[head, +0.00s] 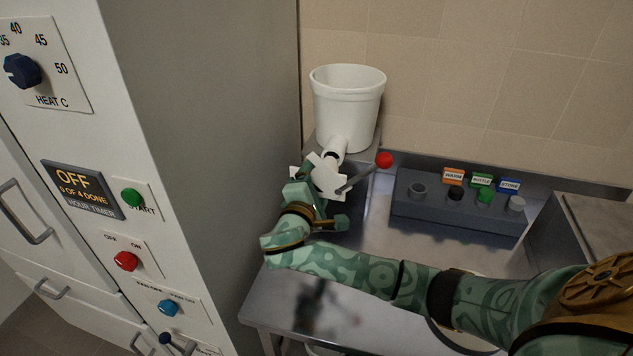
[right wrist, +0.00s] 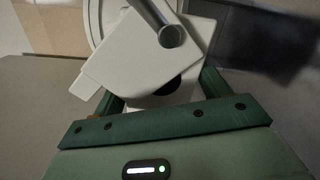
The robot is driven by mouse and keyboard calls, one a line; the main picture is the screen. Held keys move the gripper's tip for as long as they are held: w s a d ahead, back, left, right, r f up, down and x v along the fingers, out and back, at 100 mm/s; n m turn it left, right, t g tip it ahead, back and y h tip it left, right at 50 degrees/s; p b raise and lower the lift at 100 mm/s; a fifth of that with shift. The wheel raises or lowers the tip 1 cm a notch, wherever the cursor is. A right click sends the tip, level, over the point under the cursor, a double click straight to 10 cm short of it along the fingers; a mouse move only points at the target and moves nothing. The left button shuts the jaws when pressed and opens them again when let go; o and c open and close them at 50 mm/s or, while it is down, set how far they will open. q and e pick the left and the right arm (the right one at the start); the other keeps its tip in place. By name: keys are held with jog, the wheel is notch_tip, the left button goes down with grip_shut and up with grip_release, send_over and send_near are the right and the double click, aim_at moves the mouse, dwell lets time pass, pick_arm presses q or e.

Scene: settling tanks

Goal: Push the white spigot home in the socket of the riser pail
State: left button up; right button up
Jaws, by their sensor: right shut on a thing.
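The white riser pail (head: 347,100) stands upright at the back of the steel bench, against the tiled wall. A short white neck (head: 338,143), apparently its socket, sticks out low at its front. The white spigot (head: 327,178) is in front of this neck, with a dark ring between them; I cannot tell how deep it sits. Its grey lever ends in a red knob (head: 384,160). My right gripper (head: 309,187) is shut on the spigot. In the right wrist view the spigot's blocky body (right wrist: 135,60) fills the space between the fingers. My left gripper is not in view.
A tall cabinet (head: 240,120) with knobs and buttons stands close on the left. A grey rack (head: 455,213) with several coloured plugs and label cards is to the right. The steel bench (head: 365,240) is mostly clear under my right arm.

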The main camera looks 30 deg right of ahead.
jog(key=shift+b+x, duration=0.3)
jog(key=shift+x, duration=1.65)
jog(key=o, duration=1.2)
jog(key=shift+r, duration=0.1)
jog(key=shift+o, duration=0.2)
jog(key=p+v, duration=0.2)
jog(key=v, duration=1.4)
jog(key=shift+a, duration=0.2)
jog(key=shift+s, duration=0.15)
